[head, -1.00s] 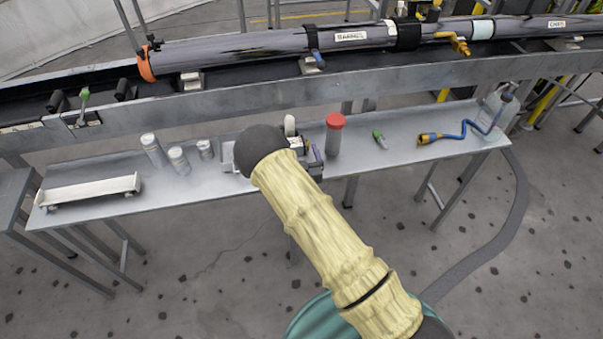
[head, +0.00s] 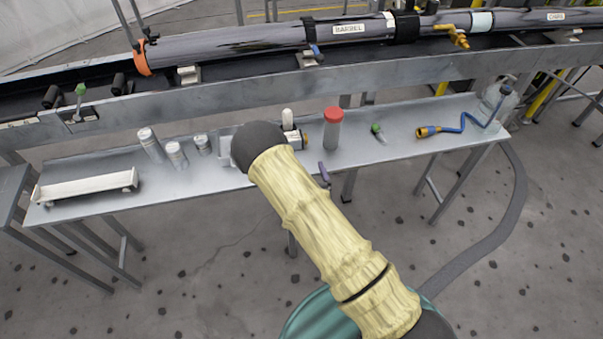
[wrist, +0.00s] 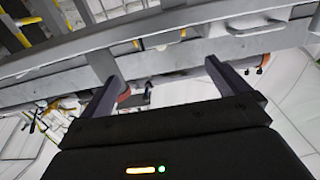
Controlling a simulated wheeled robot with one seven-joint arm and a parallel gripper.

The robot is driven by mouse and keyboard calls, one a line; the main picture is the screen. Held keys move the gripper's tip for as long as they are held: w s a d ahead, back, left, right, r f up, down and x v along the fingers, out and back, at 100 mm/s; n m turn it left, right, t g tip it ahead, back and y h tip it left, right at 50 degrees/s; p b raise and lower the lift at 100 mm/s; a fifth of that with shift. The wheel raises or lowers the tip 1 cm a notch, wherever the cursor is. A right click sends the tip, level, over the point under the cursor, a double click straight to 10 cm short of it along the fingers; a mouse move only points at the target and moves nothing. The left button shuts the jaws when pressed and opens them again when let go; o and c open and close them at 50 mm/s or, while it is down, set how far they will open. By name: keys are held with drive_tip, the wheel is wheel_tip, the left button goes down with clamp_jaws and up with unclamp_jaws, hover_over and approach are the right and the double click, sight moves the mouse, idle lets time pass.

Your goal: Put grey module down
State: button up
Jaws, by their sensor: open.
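A pale grey block-like unit (head: 297,139), likely the grey module, sits on the metal bench (head: 390,155), partly hidden behind my arm. A white rounded piece (head: 287,118) stands by it. My gripper (wrist: 162,70) is open in the wrist view, with nothing held between its fingers. In the head view my arm hides most of the gripper; one dark finger (head: 324,174) shows at the bench's front edge, apart from the unit. A grey cylinder with a red cap (head: 333,128) stands just right of the unit.
Several grey canisters (head: 150,144) stand left of my arm. A white tray-like holder (head: 85,187) lies at the bench's left end. A green-tipped item (head: 378,133), a blue-corded tool (head: 428,131) and a clear jug (head: 497,102) are at right. A long dark barrel (head: 230,43) runs behind.

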idle(0.3)
drive_tip(key=w+d+r+m+g+h, duration=0.2)
drive_tip(key=d+r+m+g+h, duration=0.3)
drive_tip(key=d, duration=0.4)
drive_tip(key=s+d+r+n+g, duration=0.1)
drive_tip(key=s+d+r+g, duration=0.3)
drive_tip(key=s, duration=0.5)
drive_tip(key=s+d+r+g, duration=0.5)
drive_tip(key=s+r, duration=0.2)
drive_tip(key=s, duration=0.2)
drive_tip(key=shift+s+d+n+g, duration=0.2)
drive_tip(key=shift+s+n+g, duration=0.15)
drive_tip(key=shift+n+g, duration=0.05)
